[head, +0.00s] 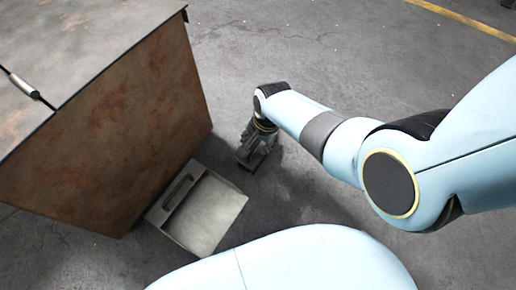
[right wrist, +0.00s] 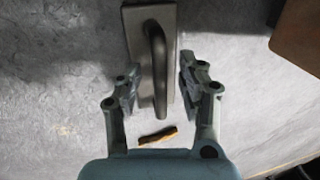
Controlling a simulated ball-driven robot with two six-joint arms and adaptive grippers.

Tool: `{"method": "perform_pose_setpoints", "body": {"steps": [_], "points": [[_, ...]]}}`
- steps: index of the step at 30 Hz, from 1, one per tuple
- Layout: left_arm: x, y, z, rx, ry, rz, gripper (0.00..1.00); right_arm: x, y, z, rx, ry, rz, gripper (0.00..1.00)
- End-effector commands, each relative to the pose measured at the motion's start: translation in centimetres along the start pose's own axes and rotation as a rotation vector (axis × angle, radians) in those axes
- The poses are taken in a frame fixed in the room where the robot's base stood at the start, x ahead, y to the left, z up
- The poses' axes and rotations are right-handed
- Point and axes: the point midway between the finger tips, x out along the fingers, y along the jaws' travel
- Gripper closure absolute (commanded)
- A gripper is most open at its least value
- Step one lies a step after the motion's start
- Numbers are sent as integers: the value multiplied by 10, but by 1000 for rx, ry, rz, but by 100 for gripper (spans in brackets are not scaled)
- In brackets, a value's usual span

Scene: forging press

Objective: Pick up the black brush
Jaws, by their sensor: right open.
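The black brush (right wrist: 132,55) shows in the right wrist view as a dark, flat rectangular block with a long raised handle running along it. My right gripper (right wrist: 157,82) is open, with one finger on each side of the handle's near end. I see no contact between fingers and brush. In the head view my right gripper (head: 250,152) points down close to the floor, right of the rusty box. There the brush is mostly hidden by the gripper and hard to make out. My left gripper is in neither view.
A large rusty metal box (head: 130,130) stands at the left. A pale grey tray-like object (head: 215,215) with a dark handle lies against its base, near the gripper. A small dark and yellow piece (right wrist: 158,137) shows between the fingers.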

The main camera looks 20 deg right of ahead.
Motion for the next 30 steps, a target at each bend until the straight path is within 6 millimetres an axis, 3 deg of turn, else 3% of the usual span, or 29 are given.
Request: {"method": "perform_pose_setpoints", "body": {"steps": [3, 12, 30], "points": [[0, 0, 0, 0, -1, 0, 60, 0, 0, 0, 0, 0, 0, 62], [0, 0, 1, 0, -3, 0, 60, 0, 0, 0, 0, 0, 0, 100], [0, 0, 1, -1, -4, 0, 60, 0, -1, 0, 0, 1, -1, 100]]}}
